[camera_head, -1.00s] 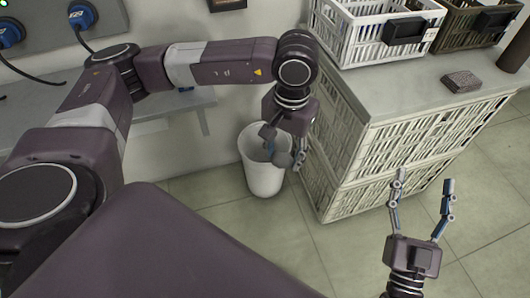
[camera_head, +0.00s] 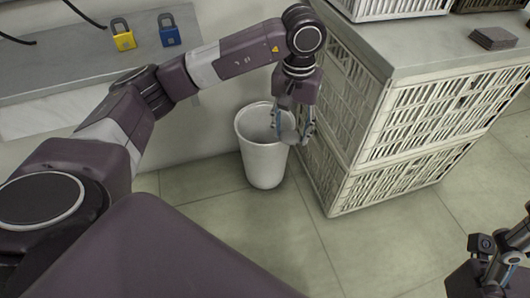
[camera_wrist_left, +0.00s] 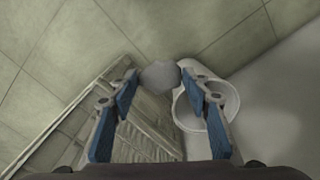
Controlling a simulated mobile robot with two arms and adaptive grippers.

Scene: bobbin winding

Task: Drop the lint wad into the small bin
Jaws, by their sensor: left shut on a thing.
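The lint wad (camera_wrist_left: 160,76) is a pale grey rounded lump between the fingertips of my left gripper (camera_wrist_left: 158,80) in the left wrist view. In the head view my left gripper (camera_head: 292,132) points down with its fingers around the wad (camera_head: 288,128), at the right side of the bin's rim. The small bin (camera_head: 264,168) is white, round and upright on the floor. In the left wrist view the bin (camera_wrist_left: 231,95) shows behind the right finger, right of the wad. My right gripper (camera_head: 497,262) is partly in view at the lower right, its fingers unclear.
A stack of white slatted crates (camera_head: 350,130) under a grey top stands close right of the bin. A grey shelf (camera_head: 80,70) with a yellow padlock (camera_head: 123,36) and a blue padlock (camera_head: 168,30) is at upper left. Tiled floor in front is clear.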

